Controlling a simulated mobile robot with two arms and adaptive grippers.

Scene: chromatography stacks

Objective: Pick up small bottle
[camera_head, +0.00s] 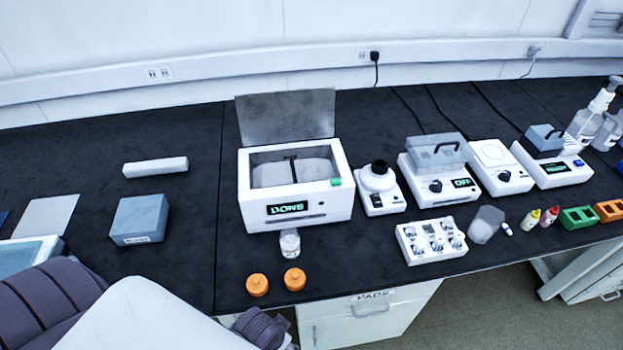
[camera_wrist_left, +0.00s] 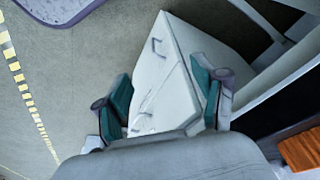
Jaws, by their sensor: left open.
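A small clear bottle (camera_head: 289,243) stands upright on the black bench, right in front of the white box-shaped machine (camera_head: 293,190). Two smaller bottles, one yellow-capped (camera_head: 530,219) and one red (camera_head: 549,216), stand further right near the front edge. My left gripper (camera_wrist_left: 162,78) is open and empty in the left wrist view, its teal-padded fingers spread over the white drawer cabinet and floor. No bottle shows in that view. In the head view my left arm fills the lower left, and its fingers cannot be made out. My right gripper is not in view.
Two orange caps (camera_head: 276,282) lie in front of the clear bottle, near the bench edge. The machine's lid (camera_head: 286,115) stands raised. A white vial rack (camera_head: 432,241) and several small devices stand to the right. A blue-grey box (camera_head: 139,220) stands left, with bare bench between.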

